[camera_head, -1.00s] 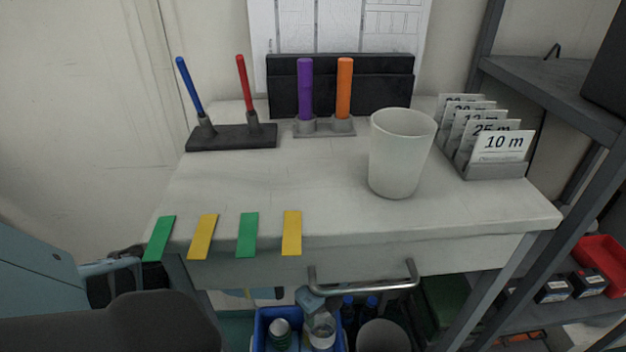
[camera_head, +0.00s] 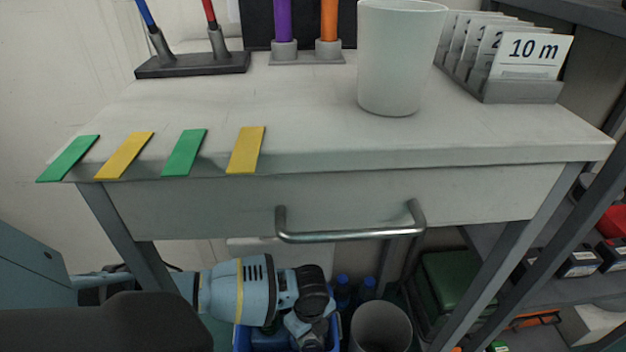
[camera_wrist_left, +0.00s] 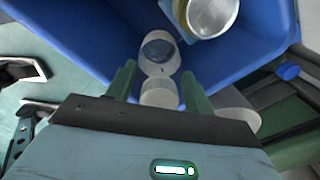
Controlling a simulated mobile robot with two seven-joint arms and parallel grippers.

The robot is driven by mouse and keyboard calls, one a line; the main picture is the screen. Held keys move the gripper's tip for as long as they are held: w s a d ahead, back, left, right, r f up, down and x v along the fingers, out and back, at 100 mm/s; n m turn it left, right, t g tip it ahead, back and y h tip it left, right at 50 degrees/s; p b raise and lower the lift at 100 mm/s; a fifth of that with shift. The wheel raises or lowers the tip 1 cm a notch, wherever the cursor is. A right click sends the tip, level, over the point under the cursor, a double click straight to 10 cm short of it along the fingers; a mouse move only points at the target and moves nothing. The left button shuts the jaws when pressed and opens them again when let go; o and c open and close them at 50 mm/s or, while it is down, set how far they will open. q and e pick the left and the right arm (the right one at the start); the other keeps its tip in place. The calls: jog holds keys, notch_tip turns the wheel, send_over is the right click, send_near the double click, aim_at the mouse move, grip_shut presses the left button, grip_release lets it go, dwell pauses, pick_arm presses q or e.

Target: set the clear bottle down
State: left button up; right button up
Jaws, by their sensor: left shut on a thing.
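My left gripper (camera_wrist_left: 160,88) is shut on the clear bottle (camera_wrist_left: 158,58) in the left wrist view. The bottle is pale and see-through, with a whitish round end between the green fingers. Its far part lies over the inside of the blue bin (camera_wrist_left: 95,35); I cannot tell whether it touches the bin. In the head view my left arm reaches in under the table to the blue bin (camera_head: 241,338), and the wrist hides most of the bin and the bottle. My right gripper is not in view.
A metal can (camera_wrist_left: 210,15) is in the bin. A grey waste bin (camera_head: 380,328) and blue-capped bottles (camera_head: 342,290) stand beside it. Above are the drawer handle (camera_head: 345,236) and white tabletop (camera_head: 280,110), with a white cup (camera_head: 400,60), colored strips and a card holder (camera_head: 522,90).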

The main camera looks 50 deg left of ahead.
pick_arm(q)
jog(key=shift+f, duration=0.3)
notch_tip(320, 180, down, 5)
jog(key=b, duration=0.3)
jog(key=shift+f, duration=0.1)
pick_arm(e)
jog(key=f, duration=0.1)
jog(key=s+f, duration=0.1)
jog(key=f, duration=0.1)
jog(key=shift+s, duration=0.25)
pick_arm(q)
jog(key=o, duration=1.1)
jog(key=shift+c, duration=0.2)
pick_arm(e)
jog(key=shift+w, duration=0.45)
